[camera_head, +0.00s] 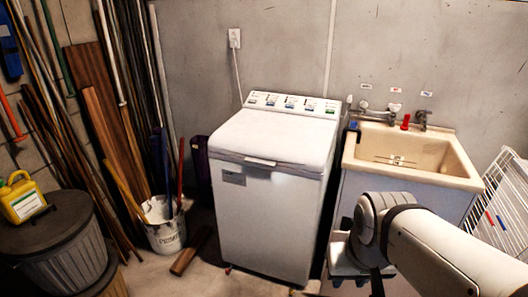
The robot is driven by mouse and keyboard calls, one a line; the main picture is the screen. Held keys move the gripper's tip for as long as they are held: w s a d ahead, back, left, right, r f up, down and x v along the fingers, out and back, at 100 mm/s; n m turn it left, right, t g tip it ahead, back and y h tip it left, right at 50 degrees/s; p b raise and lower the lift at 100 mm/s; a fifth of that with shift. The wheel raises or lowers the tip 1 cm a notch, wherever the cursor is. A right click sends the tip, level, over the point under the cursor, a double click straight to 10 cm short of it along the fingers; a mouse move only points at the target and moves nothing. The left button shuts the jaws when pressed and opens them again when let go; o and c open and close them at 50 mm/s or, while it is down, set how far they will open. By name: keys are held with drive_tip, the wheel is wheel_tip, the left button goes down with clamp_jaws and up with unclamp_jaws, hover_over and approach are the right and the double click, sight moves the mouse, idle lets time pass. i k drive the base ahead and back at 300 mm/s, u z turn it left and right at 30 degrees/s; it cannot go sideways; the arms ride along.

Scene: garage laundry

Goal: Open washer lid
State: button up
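The white top-loading washer (268,220) stands upright against the grey wall, near the middle of the head view. Its lid (275,137) is shut and lies flat over the top. A small pale handle (260,162) shows at the middle of the lid's front edge. The control panel (292,103) runs along the back, behind the lid. My arm comes in from the lower right, in front of the sink cabinet and apart from the lid.
A beige utility sink (455,168) with taps stands close on the washer's right. A white drying rack (503,205) is at the far right. A bucket (164,228) holding tools, leaning boards and a dark lidded bin (50,235) fill the left. Little bare floor shows in front.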

sight(268, 139)
drive_tip(key=z, duration=0.05)
drive_tip(key=i, duration=1)
drive_tip(key=u, duration=0.1)
